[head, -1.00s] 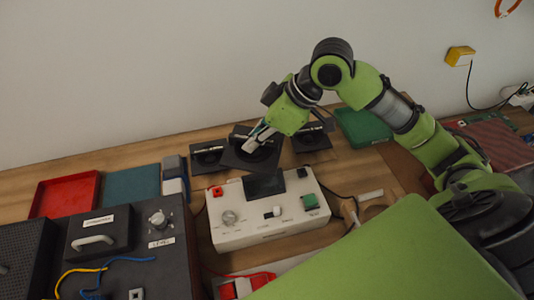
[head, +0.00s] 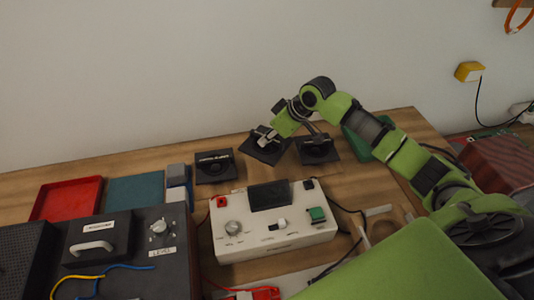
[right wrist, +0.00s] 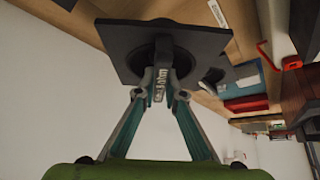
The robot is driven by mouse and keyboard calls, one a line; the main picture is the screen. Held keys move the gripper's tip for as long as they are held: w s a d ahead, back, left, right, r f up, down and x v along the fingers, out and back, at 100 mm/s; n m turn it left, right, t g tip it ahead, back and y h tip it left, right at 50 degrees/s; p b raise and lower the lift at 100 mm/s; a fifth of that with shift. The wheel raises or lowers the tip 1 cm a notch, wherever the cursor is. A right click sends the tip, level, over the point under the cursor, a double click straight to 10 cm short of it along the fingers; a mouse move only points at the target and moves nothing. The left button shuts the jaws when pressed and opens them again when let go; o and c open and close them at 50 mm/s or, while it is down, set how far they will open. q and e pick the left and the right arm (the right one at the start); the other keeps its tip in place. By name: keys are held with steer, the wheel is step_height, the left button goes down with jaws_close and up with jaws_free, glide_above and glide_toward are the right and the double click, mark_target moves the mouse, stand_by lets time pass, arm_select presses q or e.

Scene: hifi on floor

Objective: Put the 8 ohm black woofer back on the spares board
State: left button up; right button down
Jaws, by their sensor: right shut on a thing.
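My right gripper (head: 266,138) is shut on the middle black woofer (head: 268,151), a square plate with a round cone. In the right wrist view the fingers (right wrist: 160,88) close on a hub at the woofer's centre, with a label ending in "ohm"; its plate (right wrist: 115,45) spreads around them. I cannot tell whether the plate touches the surface below. A second black woofer (head: 215,168) sits to its left, and a third black unit (head: 318,150) sits close on its right. I cannot tell the spares board apart from the wooden top. My left gripper is not in view.
A white tester box (head: 272,239) with a dark screen stands in front of the woofers. A green tray (head: 358,139) is partly behind my arm. A red tray (head: 66,199), a teal mat (head: 135,190) and a black amplifier (head: 130,265) are left.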

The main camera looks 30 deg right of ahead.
mark_target(272, 147)
steer(key=shift+w+f+p, duration=0.15)
steer(key=shift+f+p, duration=0.15)
steer(key=shift+f, duration=2.5)
steer(key=c, duration=2.1)
jaws_free()
steer(key=shift+s+f, duration=0.15)
steer(key=shift+s, duration=0.05)
steer(key=shift+s+d+r, duration=0.15)
steer(key=shift+d+r, duration=0.05)
steer(key=shift+r, duration=0.25)
steer(key=b+v, duration=0.1)
steer(key=v, duration=1)
steer(key=shift+r, duration=0.15)
